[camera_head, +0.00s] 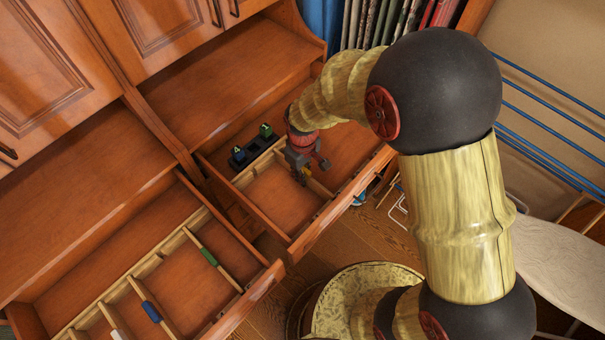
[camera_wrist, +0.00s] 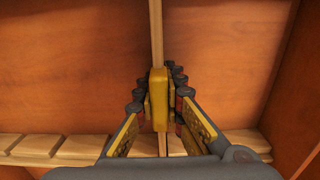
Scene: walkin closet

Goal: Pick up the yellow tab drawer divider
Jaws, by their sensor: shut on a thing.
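The yellow tab drawer divider is a thin light wooden strip with a yellow tab (camera_wrist: 158,98). In the wrist view the strip (camera_wrist: 156,32) runs up the middle of the picture, away from the tab. My gripper (camera_wrist: 159,105) has its two fingers shut on the yellow tab, one on each side. In the head view my gripper (camera_head: 304,176) reaches down into the right open drawer (camera_head: 290,210), and a bit of yellow shows at its fingertips.
A second open drawer (camera_head: 190,262) at the left has dividers with a green tab (camera_head: 209,257), a blue tab (camera_head: 151,311) and a white tab. A dark tray (camera_head: 255,150) with small items sits behind the right drawer's rail. Blue rods (camera_head: 550,120) and an ironing board (camera_head: 560,255) stand right.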

